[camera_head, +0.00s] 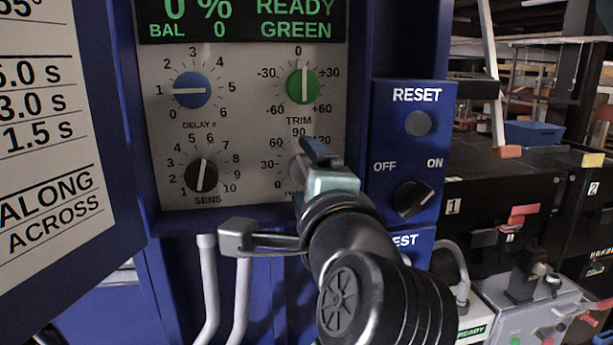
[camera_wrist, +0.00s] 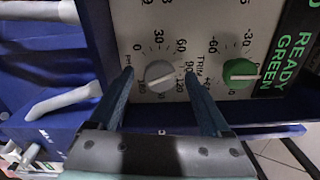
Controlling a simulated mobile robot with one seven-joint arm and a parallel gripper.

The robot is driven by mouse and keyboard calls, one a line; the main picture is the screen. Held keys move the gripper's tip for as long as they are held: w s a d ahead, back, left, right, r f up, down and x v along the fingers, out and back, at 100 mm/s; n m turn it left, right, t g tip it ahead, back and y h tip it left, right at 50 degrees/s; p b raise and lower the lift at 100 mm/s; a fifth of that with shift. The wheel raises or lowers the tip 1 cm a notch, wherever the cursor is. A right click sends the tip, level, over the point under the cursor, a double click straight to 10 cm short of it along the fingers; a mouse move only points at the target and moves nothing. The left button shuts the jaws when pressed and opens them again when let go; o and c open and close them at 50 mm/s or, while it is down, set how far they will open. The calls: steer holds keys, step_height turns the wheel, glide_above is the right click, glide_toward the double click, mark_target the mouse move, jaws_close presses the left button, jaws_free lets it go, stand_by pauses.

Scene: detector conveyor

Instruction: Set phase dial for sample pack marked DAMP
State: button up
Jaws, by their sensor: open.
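The grey phase dial (camera_wrist: 159,74) is on the panel, ringed by numbers including 0, 30, 60, 90 and 120. In the head view my gripper and arm hide most of the dial and its label. My gripper (camera_head: 307,160) is at the panel's lower right. In the wrist view it is open (camera_wrist: 159,80), with one blue finger on each side of the dial. I cannot tell whether the fingers touch it. The dial's exact reading is unclear. No pack marked DAMP shows. A sign (camera_head: 50,130) at left reads 5.0 s, 3.0 s, 1.5 s, ALONG, ACROSS.
Close by are the green TRIM dial (camera_head: 303,86) at 0, the blue DELAY dial (camera_head: 192,90) near 1 and the black SENS dial (camera_head: 202,175). The RESET button (camera_head: 418,123) and OFF/ON switch (camera_head: 413,199) are at right. The display (camera_head: 242,20) reads READY GREEN.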

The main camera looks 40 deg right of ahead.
steer(key=b+v, duration=1)
steer(key=v, duration=0.3)
steer(key=shift+w, duration=0.1)
steer(key=shift+f, duration=0.1)
